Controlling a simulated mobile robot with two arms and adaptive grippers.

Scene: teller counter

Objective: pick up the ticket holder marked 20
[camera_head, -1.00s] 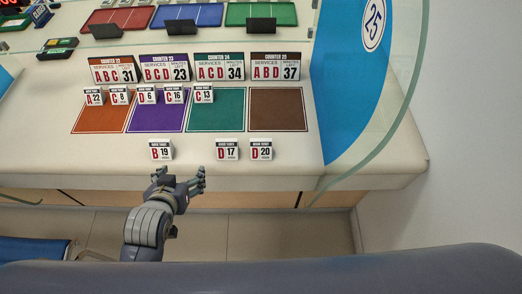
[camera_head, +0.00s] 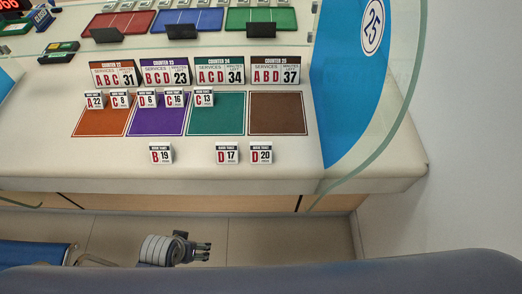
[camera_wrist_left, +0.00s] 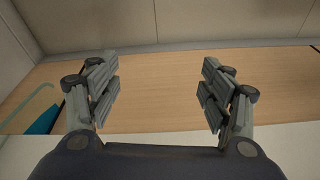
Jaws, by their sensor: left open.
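The ticket holder marked D 20 (camera_head: 260,153) stands upright near the counter's front edge, the rightmost of the front row. The D 17 holder (camera_head: 227,153) stands just left of it, and the B 19 holder (camera_head: 160,153) is farther left. My left gripper (camera_head: 208,252) is low in front of the counter, below its edge and to the left of the D 20 holder, well apart from it. In the left wrist view the left gripper (camera_wrist_left: 160,88) is open and empty, with wood panelling beyond it. My right gripper is not in view.
Several small holders, such as C 13 (camera_head: 203,98), stand along the tops of coloured mats, like the brown mat (camera_head: 278,112). Counter signs (camera_head: 275,71) stand behind. A curved glass screen (camera_head: 405,110) bounds the counter at right. A blue seat (camera_head: 35,252) is at lower left.

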